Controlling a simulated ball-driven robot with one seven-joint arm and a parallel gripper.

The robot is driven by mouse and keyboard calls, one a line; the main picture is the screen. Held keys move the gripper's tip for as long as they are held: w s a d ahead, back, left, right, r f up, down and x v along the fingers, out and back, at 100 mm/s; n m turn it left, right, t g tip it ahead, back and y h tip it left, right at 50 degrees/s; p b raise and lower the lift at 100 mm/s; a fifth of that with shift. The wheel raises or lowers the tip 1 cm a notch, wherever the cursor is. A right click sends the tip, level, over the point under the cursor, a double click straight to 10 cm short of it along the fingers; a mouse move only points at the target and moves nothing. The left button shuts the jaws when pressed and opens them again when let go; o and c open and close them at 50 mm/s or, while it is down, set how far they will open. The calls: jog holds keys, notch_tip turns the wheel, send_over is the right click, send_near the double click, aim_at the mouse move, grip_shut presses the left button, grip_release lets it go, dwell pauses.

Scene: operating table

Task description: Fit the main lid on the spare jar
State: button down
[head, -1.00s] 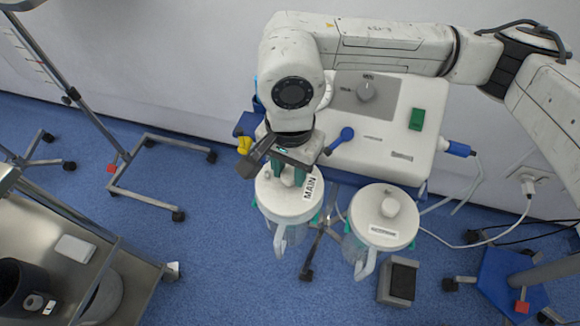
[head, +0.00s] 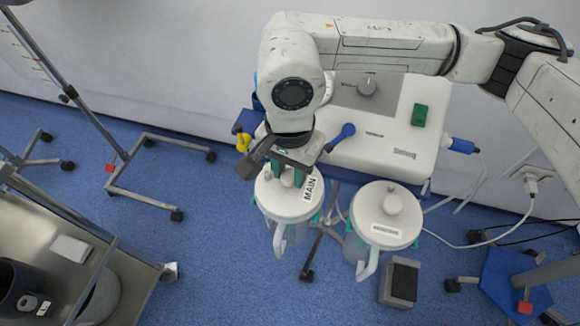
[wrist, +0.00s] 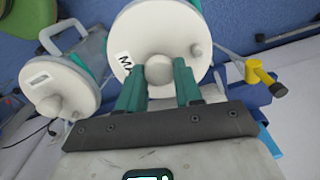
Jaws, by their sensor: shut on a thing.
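The main lid (head: 287,208) is a round white lid with a knob and a "MAIN" label. It is over the left clear jar (head: 291,234), whose handle points toward the front. My gripper (head: 288,179) is shut on the lid's knob from above. In the wrist view my gripper's green fingers (wrist: 160,84) are on either side of the knob, and the main lid (wrist: 155,35) fills the top middle. I cannot tell whether the lid touches the jar rim. A second clear jar (head: 353,249) stands to the right under its own white lid (head: 377,210); its label is unreadable.
A white suction unit (head: 392,137) with a dial and hoses stands behind the jars. A steel trolley (head: 135,275) is at the left. Blue floor (head: 225,265) is clear between trolley and jars.

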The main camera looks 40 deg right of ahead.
aim_at(290, 174)
jog(key=shift+f+b, duration=0.35)
jog(key=shift+f, duration=0.05)
jog(key=c, duration=0.7)
grip_release()
jog(key=shift+r, duration=0.15)
notch_tip(290, 174, up, 10)
jog(key=shift+r+p, duration=0.25)
jog(key=shift+p, duration=0.7)
